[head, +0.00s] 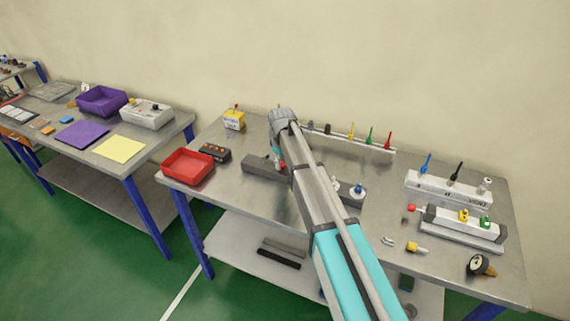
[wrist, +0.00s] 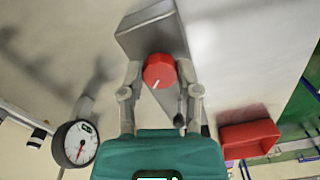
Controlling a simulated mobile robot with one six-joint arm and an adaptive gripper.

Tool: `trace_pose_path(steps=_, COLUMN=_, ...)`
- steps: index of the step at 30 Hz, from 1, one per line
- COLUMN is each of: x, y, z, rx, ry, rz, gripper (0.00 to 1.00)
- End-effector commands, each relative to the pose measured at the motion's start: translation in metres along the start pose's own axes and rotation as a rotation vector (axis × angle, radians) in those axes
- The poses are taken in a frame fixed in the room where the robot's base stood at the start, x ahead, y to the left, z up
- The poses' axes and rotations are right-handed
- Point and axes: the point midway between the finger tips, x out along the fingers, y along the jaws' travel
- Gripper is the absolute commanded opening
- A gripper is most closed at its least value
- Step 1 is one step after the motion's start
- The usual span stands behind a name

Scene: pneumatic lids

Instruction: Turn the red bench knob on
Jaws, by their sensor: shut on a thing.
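The red bench knob (wrist: 160,70) sits on a grey block (wrist: 150,28) in the wrist view. A white line on its face points down and slightly left in that picture. My gripper (wrist: 160,92) has one finger on each side of the knob and is shut on it. In the head view the grey block (head: 258,166) lies on the bench near its left part, and a little of the red knob (head: 282,166) shows beside my arm. My arm hides most of my gripper there.
A red tray (head: 188,168) and a dark switch box (head: 215,152) stand left of the block. A white-faced gauge (wrist: 75,144) shows in the wrist view. A blue-topped fitting (head: 357,190) is right of my arm. Racks of coloured parts (head: 450,187) stand farther right.

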Motion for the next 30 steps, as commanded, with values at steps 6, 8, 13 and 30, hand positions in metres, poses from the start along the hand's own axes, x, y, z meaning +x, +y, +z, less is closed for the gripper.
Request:
trace_pose_path(steps=6, x=0.0, y=-0.005, z=0.0015, rx=-0.023, ry=-0.003, rz=-0.01, gripper=0.0)
trace_pose_path(steps=8, x=0.0, y=-0.0051, z=0.0014, rx=-0.024, ry=-0.003, rz=-0.011, gripper=0.0)
trace_pose_path(steps=13, x=0.0, y=-0.0052, z=0.0013, rx=-0.023, ry=-0.003, rz=-0.011, gripper=0.0)
trace_pose_path(steps=30, x=0.0, y=-0.0015, z=0.0004, rx=-0.019, ry=-0.002, rz=-0.004, gripper=0.78)
